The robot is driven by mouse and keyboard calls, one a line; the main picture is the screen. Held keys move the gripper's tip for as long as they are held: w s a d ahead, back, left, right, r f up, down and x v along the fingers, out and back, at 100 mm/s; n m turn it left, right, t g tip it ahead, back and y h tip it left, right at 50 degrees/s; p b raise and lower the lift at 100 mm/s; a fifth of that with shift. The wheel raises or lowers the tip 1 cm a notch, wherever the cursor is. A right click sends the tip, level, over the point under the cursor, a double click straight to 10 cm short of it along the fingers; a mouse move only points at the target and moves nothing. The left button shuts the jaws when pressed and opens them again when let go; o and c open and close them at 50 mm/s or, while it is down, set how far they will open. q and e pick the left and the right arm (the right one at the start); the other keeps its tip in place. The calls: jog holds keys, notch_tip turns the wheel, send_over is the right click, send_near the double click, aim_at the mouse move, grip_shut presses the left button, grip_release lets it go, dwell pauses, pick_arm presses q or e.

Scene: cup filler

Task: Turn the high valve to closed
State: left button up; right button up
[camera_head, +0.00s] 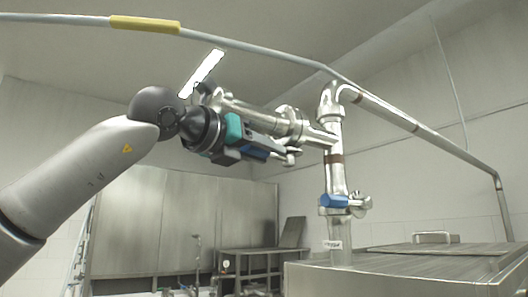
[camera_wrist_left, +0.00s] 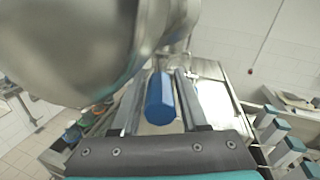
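My left gripper (camera_head: 284,154) reaches up from the left to just below a high horizontal steel pipe (camera_head: 255,108) with flanges. In the left wrist view a blue valve handle (camera_wrist_left: 160,98) lies between its two fingers (camera_wrist_left: 160,90), its faceted end facing the camera. Narrow gaps show beside the handle, so the fingers look open around it; contact farther along is unclear. In the head view the gripper and arm largely hide this valve. A second valve with a blue handle (camera_head: 333,201) sits lower on the vertical pipe (camera_head: 336,172). My right gripper is not in view.
A large steel body (camera_wrist_left: 80,40) fills the upper left of the wrist view, close to the fingers. A steel tank (camera_head: 420,262) stands at the lower right. A sloping overhead pipe (camera_head: 240,44) with a yellow band (camera_head: 145,24) crosses above my arm. Steel cabinets (camera_head: 180,225) stand behind.

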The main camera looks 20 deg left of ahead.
pick_arm(q)
grip_shut()
dwell(1.0)
